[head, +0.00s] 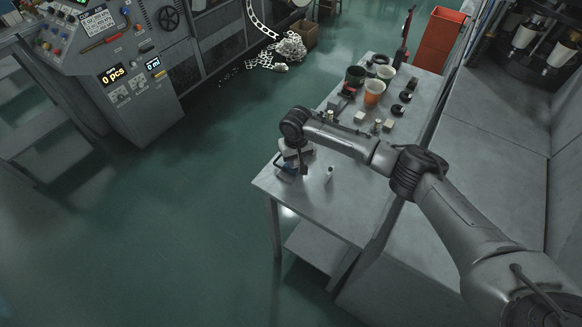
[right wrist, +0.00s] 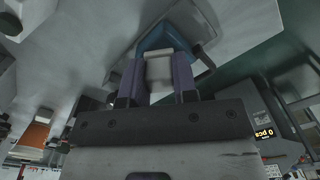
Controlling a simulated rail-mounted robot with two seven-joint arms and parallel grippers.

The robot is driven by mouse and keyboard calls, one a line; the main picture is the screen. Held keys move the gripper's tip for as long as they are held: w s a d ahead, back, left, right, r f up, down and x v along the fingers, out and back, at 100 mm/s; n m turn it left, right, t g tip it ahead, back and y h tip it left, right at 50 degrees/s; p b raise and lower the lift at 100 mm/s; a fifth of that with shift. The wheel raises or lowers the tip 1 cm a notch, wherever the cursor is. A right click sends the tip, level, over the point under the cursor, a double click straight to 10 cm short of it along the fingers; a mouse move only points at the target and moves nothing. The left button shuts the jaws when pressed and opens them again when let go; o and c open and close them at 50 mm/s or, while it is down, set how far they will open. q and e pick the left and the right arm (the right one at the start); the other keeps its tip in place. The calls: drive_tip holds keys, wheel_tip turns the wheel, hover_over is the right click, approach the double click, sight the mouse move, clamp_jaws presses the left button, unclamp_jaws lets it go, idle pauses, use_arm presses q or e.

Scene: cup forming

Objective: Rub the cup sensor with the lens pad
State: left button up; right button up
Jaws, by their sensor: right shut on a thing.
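My right gripper (head: 303,174) is low over the near left end of the grey metal table (head: 345,215). In the right wrist view its two purple fingers are shut on a small whitish block (right wrist: 159,68), which looks like the lens pad. Just beyond the block is a blue item (right wrist: 165,40) on a pale surface; I cannot tell whether they touch. In the head view a bluish item (head: 284,165) shows beside the gripper, partly hidden by it. I cannot make out the cup sensor for sure. My left gripper is not in view.
A small white cylinder (head: 329,173) stands right of the gripper. Farther back are an orange cup (head: 373,93), a dark green cup (head: 355,76), pale blocks (head: 388,125) and black round parts (head: 398,110). The table's near right part is clear. A control console (head: 110,60) stands far left.

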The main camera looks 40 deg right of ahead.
drive_tip(key=shift+w+d+f+b, duration=0.1)
drive_tip(key=shift+w+d+b, duration=0.1)
drive_tip(key=shift+d+b, duration=0.4)
drive_tip(key=shift+w+d+f+b, duration=0.1)
drive_tip(key=shift+w+d+b, duration=0.1)
drive_tip(key=shift+d+b, duration=0.35)
drive_tip(key=shift+w+d+b, duration=0.1)
drive_tip(key=shift+d+b, duration=0.05)
drive_tip(key=shift+b, duration=0.55)
drive_tip(key=shift+r, duration=0.25)
drive_tip(key=a+p, duration=0.1)
drive_tip(key=s+a+p, duration=0.1)
drive_tip(key=p, duration=0.1)
drive_tip(key=shift+a+r, duration=0.15)
drive_tip(key=shift+a, duration=0.15)
drive_tip(key=a+p, duration=0.1)
drive_tip(key=s+a+p, duration=0.1)
drive_tip(key=p, duration=0.1)
drive_tip(key=shift+a, duration=0.4)
drive_tip(key=shift+a+r+p, duration=0.1)
drive_tip(key=shift+p, duration=0.25)
wheel_tip(320, 180, up, 2)
drive_tip(key=shift+s+r+p, duration=0.1)
drive_tip(key=shift+p, duration=0.65)
drive_tip(key=shift+r+p, duration=0.3)
drive_tip(key=shift+p, duration=0.05)
wheel_tip(320, 180, up, 5)
drive_tip(key=p, duration=0.6)
drive_tip(key=shift+f, duration=0.1)
